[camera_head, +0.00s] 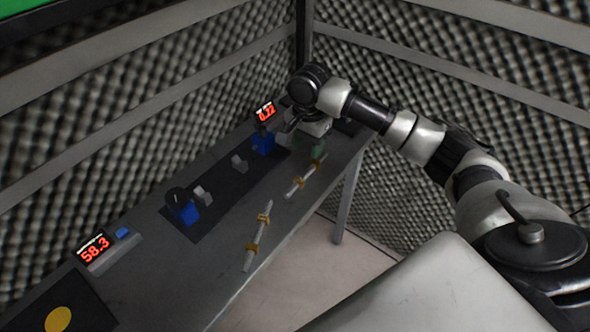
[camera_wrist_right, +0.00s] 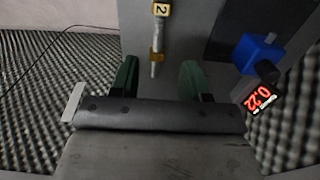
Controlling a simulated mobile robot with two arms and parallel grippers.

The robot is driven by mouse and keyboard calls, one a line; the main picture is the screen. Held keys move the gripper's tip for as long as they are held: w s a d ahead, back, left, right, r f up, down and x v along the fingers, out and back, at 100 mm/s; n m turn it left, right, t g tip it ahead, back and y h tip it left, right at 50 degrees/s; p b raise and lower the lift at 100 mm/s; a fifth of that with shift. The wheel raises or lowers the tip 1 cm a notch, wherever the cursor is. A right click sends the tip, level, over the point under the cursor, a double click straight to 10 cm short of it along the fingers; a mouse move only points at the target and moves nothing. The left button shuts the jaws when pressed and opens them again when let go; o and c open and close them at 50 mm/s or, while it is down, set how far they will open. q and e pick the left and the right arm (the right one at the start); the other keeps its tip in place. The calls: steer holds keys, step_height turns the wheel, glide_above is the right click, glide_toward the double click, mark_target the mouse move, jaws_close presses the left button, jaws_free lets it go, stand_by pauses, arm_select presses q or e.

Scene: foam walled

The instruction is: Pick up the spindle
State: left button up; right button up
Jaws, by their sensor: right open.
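Two pale spindles with brass-coloured collars lie along the table's front edge in the head view. The near spindle (camera_head: 251,257) is clear of my arms. The far spindle (camera_head: 297,187) lies just below my right gripper (camera_head: 303,146). In the right wrist view a spindle (camera_wrist_right: 155,69) with a collar and a tag marked 2 shows beyond and between the green fingers of my right gripper (camera_wrist_right: 159,78). These fingers are apart with nothing held between them. My left gripper is in neither view.
The grey table (camera_head: 150,262) carries a dark mat (camera_head: 228,190) with blue fixtures (camera_head: 184,211) and small grey blocks. A display reading 58.3 (camera_head: 93,249) stands near, and another red display (camera_head: 265,111) stands far. Foam walls (camera_head: 130,130) rise behind. The front edge is open to the floor.

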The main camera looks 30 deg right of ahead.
mark_target(307, 171)
steer(key=f, duration=0.6)
steer(key=f+p, duration=0.1)
steer(key=f, duration=0.2)
steer(key=shift+d+f, duration=0.25)
steer(key=shift+f, duration=0.05)
steer(key=shift+c, duration=0.2)
jaws_close()
